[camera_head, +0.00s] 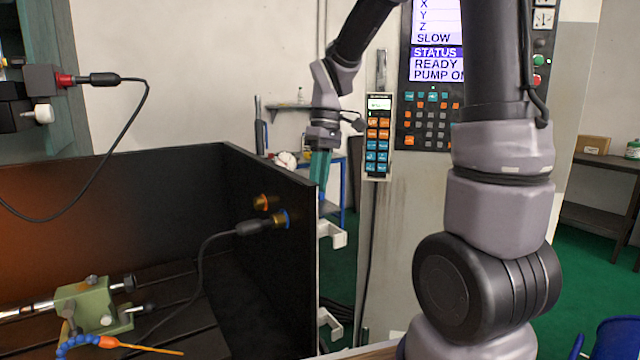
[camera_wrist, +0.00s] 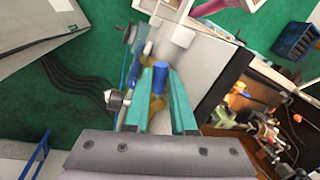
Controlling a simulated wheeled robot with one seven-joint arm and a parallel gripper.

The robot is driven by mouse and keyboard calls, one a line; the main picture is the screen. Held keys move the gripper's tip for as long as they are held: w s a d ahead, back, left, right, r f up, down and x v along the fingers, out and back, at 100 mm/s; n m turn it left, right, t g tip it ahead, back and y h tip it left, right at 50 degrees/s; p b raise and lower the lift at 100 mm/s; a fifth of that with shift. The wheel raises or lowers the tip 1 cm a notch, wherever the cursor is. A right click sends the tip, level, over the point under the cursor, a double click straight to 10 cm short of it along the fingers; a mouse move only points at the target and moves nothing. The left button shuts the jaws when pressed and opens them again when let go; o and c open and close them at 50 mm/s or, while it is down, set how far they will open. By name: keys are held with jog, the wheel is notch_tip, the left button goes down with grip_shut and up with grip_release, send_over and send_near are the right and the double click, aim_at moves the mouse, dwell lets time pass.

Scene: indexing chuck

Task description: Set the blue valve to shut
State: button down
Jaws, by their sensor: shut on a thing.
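In the wrist view, my gripper (camera_wrist: 158,90) has its two teal fingers closed about the blue valve's handle (camera_wrist: 160,74), which stands up between the fingertips. Brass-coloured parts show between the fingers, just below the blue. In the head view my gripper (camera_head: 320,167) points down beside the right wall of the dark enclosure, at its top edge. The blue valve itself is not clearly seen in the head view. I cannot tell from these views which setting its handle is at.
The dark enclosure wall (camera_head: 270,180) stands left of my gripper. White brackets (camera_head: 331,233) stick out below it. A pendant with buttons (camera_head: 378,140) hangs close on the right, on the machine cabinet. Brass couplings with coloured rings (camera_head: 280,219) and a cable are inside the wall.

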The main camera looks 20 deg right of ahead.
jog(key=shift+s+a+m, duration=0.25)
jog(key=shift+a+m, duration=0.1)
jog(key=shift+m, duration=0.75)
jog(key=shift+t, duration=0.3)
jog(key=c, duration=0.8)
grip_release()
jog(key=shift+o, duration=0.2)
